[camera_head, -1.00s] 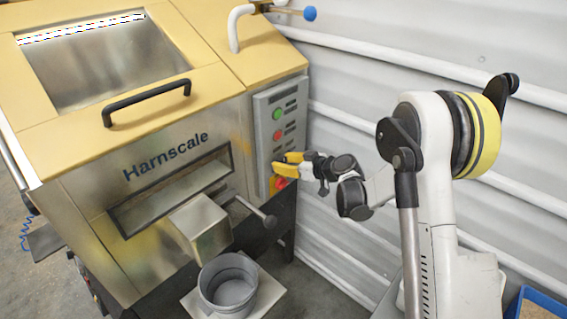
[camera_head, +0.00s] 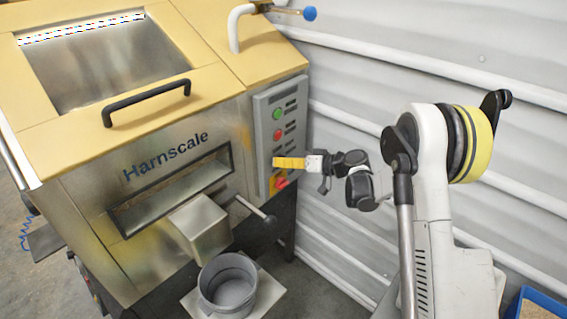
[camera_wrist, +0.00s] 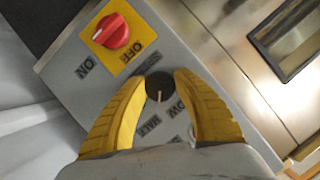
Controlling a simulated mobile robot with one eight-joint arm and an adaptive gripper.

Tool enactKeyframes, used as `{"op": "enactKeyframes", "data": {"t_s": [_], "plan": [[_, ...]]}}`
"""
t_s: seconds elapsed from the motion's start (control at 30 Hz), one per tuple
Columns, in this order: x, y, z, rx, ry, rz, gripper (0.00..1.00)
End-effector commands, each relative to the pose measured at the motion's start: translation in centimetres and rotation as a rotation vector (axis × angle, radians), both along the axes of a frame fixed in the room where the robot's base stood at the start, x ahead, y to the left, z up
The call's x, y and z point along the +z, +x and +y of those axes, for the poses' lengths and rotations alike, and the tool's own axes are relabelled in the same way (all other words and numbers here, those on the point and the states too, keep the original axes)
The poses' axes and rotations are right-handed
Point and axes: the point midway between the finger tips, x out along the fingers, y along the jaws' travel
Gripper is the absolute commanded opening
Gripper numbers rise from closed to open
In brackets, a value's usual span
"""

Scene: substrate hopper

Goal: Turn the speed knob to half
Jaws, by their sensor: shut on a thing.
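The speed knob (camera_wrist: 160,87) is a small dark round knob with a pale pointer line, on the grey control panel (camera_wrist: 215,65). Its line points down the wrist picture, towards the HALF label (camera_wrist: 150,126). My gripper's yellow fingers (camera_wrist: 160,92) lie one on each side of the knob and are shut on it. In the head view my gripper (camera_head: 276,163) is at the panel's lower part and hides the knob.
A red OFF/ON rotary switch (camera_wrist: 112,31) on a yellow plate is close to the knob. Green (camera_head: 278,114) and red (camera_head: 278,134) buttons sit higher on the panel. A lever with a dark ball (camera_head: 269,221) sticks out below. The corrugated wall (camera_head: 350,130) is behind.

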Motion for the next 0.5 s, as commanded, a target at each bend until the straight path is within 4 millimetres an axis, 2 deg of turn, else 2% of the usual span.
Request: {"op": "enactKeyframes", "data": {"t_s": [0.4, 0.43, 0.5], "plan": [[0.0, 0.01, 0.07, 0.001, 0.006, 0.005, 0.05], [0.0, 0.01, 0.07, 0.001, 0.006, 0.005, 0.41], [0.0, 0.0, 0.06, 0.0, 0.005, 0.005, 0.59]]}}
